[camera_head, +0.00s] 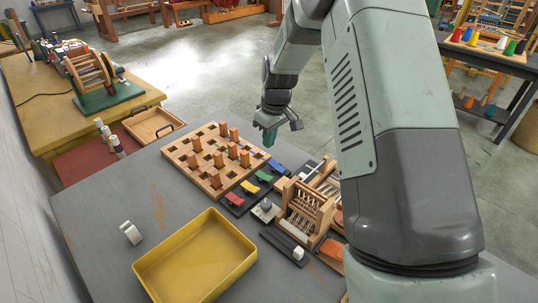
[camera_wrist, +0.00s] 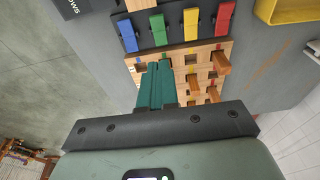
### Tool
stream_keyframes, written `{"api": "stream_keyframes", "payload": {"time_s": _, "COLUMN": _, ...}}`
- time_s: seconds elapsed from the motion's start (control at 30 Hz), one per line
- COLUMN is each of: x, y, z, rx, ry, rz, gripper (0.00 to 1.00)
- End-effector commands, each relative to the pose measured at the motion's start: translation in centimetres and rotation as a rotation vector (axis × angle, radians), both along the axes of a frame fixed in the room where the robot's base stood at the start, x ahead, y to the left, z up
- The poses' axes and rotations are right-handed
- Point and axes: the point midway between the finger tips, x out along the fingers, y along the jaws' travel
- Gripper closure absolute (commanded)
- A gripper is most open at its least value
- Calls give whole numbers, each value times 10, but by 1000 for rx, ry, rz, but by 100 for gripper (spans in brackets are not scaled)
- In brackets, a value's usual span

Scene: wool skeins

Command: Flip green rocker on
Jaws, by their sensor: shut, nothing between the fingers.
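The green rocker (camera_head: 263,176) sits in a row on a dark panel (camera_wrist: 175,40), between a blue rocker (camera_head: 277,166) and a yellow rocker (camera_head: 249,187), with a red rocker (camera_head: 235,199) at the near end. In the wrist view, the green rocker (camera_wrist: 158,30) lies just beyond my fingertips. My gripper (camera_head: 268,138) is shut and empty, with its teal fingers pointing down above the far edge of the pegboard. The fingers (camera_wrist: 155,68) look apart from the rocker. I cannot tell which way the green rocker is tipped.
A wooden pegboard (camera_head: 193,160) with several upright pegs stands beside the rockers. A yellow tray (camera_head: 152,270) is at the front, and a small wooden loom (camera_head: 304,212) is on the right.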

Motion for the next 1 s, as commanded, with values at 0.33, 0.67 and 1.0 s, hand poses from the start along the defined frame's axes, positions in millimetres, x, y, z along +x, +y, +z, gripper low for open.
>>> {"api": "stream_keyframes", "payload": {"time_s": 0.33, "x": 6, "y": 8, "z": -70, "rx": -1, "ry": 5, "rz": 1, "gripper": 100}}
{"api": "stream_keyframes", "payload": {"time_s": 0.67, "x": 3, "y": 3, "z": -120, "rx": -1, "ry": 2, "rz": -1, "gripper": 100}}
{"api": "stream_keyframes", "payload": {"time_s": 1.0, "x": 1, "y": 1, "z": -128, "rx": 0, "ry": 0, "rz": 0, "gripper": 100}}
